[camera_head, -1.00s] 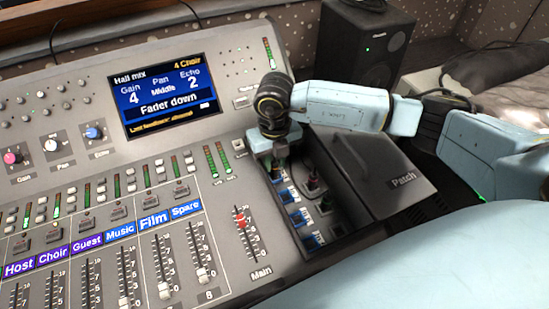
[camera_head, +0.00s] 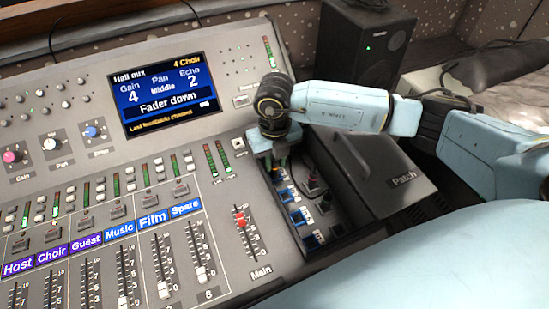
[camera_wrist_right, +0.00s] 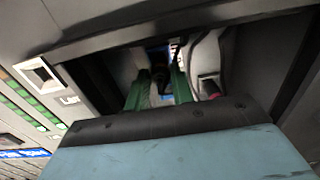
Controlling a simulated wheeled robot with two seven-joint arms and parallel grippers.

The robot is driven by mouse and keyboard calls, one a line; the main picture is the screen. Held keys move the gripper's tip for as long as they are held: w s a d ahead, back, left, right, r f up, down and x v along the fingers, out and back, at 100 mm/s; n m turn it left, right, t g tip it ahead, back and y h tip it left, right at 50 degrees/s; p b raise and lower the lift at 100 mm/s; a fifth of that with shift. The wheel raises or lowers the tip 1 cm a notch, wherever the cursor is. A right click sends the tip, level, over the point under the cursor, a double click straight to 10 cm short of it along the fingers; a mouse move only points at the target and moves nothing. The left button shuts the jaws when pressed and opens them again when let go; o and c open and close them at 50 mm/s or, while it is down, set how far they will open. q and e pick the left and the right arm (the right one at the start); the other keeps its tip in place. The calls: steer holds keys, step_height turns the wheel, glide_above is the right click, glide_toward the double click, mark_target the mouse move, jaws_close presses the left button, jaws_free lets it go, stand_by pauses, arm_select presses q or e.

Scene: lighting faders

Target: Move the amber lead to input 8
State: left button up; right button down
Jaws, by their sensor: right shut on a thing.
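My right gripper (camera_head: 281,158) reaches down into the far end of the open patch bay (camera_head: 340,238), right of the mixing desk. In the right wrist view its two green fingers (camera_wrist_right: 160,88) are shut on a dark plug (camera_wrist_right: 160,74). The plug's colour band is hidden, so I cannot tell that it is the amber lead, nor whether it is seated in a socket. Blue-and-white input labels (camera_head: 298,215) run down the bay's left side; their numbers are too small to read. My left gripper is not in view.
Other plugs (camera_head: 313,183) stand in the bay close to the right of my gripper. The dark Patch lid (camera_head: 385,170) lies to the bay's right. The red-capped Main fader (camera_head: 241,222) is to its left. A speaker (camera_head: 362,50) stands behind.

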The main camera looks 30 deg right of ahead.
mark_target(274, 162)
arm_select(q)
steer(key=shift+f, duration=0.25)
arm_select(e)
steer(key=shift+s+f, duration=0.15)
steer(key=shift+f, duration=0.25)
stand_by(0.8)
steer(key=c, duration=1.1)
jaws_free()
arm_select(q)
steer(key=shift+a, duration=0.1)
arm_select(e)
steer(key=shift+r, duration=0.15)
steer(key=r, duration=0.6)
steer(key=shift+w+r, duration=0.1)
steer(key=shift+w, duration=0.1)
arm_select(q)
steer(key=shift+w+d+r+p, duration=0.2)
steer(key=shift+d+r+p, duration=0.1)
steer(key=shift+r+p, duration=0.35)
arm_select(e)
steer(key=shift+s+r, duration=0.1)
steer(key=shift+r, duration=3.4)
